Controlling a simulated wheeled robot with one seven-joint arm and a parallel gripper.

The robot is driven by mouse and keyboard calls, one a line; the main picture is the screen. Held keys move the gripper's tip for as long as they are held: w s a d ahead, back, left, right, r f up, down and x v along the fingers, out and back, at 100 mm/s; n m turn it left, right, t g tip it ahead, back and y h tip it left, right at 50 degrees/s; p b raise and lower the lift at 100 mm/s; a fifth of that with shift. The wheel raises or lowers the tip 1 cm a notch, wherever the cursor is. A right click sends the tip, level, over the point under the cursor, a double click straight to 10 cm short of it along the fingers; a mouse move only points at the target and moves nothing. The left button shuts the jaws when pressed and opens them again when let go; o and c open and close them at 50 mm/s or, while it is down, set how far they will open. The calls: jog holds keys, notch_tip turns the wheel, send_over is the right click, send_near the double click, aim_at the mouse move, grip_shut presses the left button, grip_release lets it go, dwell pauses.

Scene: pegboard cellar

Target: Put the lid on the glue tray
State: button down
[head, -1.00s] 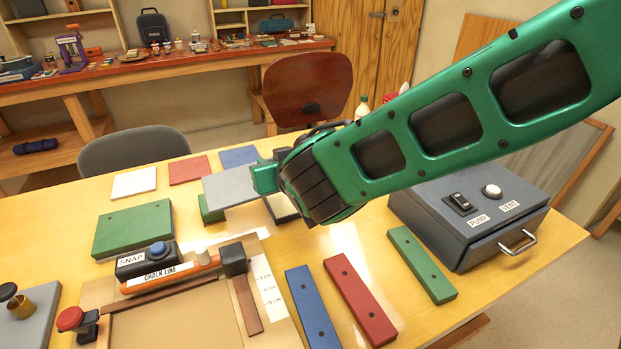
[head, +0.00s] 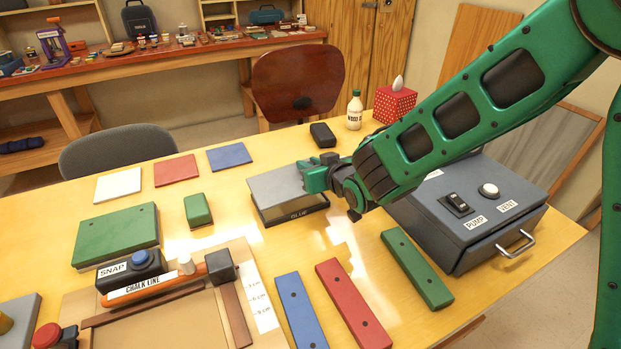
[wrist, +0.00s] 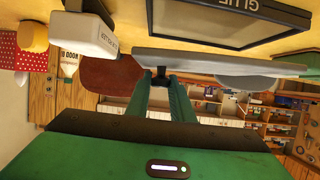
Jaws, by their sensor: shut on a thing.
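The lid, a flat grey plate (head: 276,183), is in my gripper (head: 312,178), which is shut on its right edge. The glue tray (head: 297,213), dark-walled and labelled GLUE, sits on the table directly below the lid. In the head view the lid hides most of the tray's opening. In the wrist view, which is upside down, the lid (wrist: 215,63) shows nearly edge-on between my fingers (wrist: 163,82). The tray (wrist: 235,45) appears apart from it there, with its pale inside partly visible.
A green block (head: 198,209) stands left of the tray. A black object (head: 322,134), a glue bottle (head: 354,112) and a red dotted box (head: 394,103) are behind. The grey PUMP/VENT box (head: 470,210) is at right. Coloured bars (head: 353,303) lie in front.

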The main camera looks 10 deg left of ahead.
jog(key=shift+d+f, duration=0.15)
jog(key=shift+f, duration=1.95)
jog(key=c, duration=1.5)
grip_release()
jog(key=shift+c, duration=0.2)
jog(key=shift+r, duration=0.1)
jog(key=v, duration=1.2)
